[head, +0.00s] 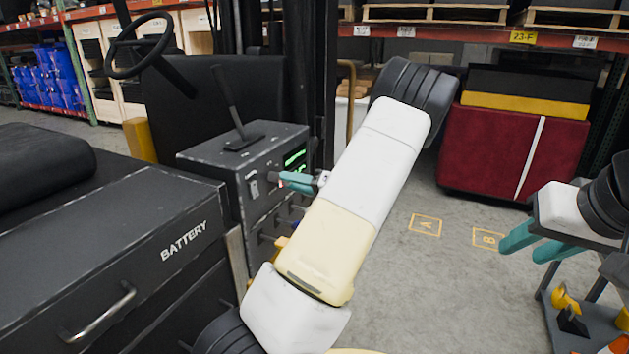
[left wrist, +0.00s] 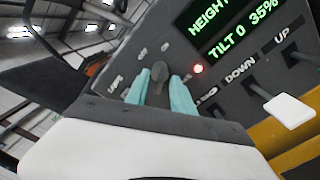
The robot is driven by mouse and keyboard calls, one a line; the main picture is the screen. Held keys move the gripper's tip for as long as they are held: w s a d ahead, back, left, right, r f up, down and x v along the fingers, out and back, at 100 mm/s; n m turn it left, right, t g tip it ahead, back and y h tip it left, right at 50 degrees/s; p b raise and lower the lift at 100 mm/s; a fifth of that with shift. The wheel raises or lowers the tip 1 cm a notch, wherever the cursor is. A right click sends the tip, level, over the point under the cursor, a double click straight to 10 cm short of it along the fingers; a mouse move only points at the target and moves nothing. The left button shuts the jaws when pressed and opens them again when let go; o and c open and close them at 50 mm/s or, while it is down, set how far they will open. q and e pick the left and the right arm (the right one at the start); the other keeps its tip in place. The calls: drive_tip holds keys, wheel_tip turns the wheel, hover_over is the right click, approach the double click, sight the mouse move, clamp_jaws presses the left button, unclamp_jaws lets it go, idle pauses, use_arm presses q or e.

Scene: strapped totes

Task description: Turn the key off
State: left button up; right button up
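The key (left wrist: 158,72) is a small dark knob on the grey control panel (left wrist: 105,88), with small white markings around it. My left gripper (left wrist: 161,85) is at the panel, with one teal finger on each side of the key. Gaps seem to show between the fingers and the key; contact is not clear. In the head view my left gripper (head: 282,179) reaches the console's side (head: 232,160), and the key there is too small to make out. My right gripper (head: 535,246) is open and empty at the right.
A green-lit display (left wrist: 235,25) and levers marked DOWN and UP, one with a white handle (left wrist: 290,110), lie right of the key. A tall lever (head: 228,95) stands on the console. A battery box (head: 110,250) is at left. A strapped red tote (head: 490,150) stands behind open floor.

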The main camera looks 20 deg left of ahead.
use_arm(q)
clamp_jaws()
drive_tip(key=n, duration=1.1)
drive_tip(key=shift+n, duration=0.3)
idle(0.5)
unclamp_jaws()
idle(0.3)
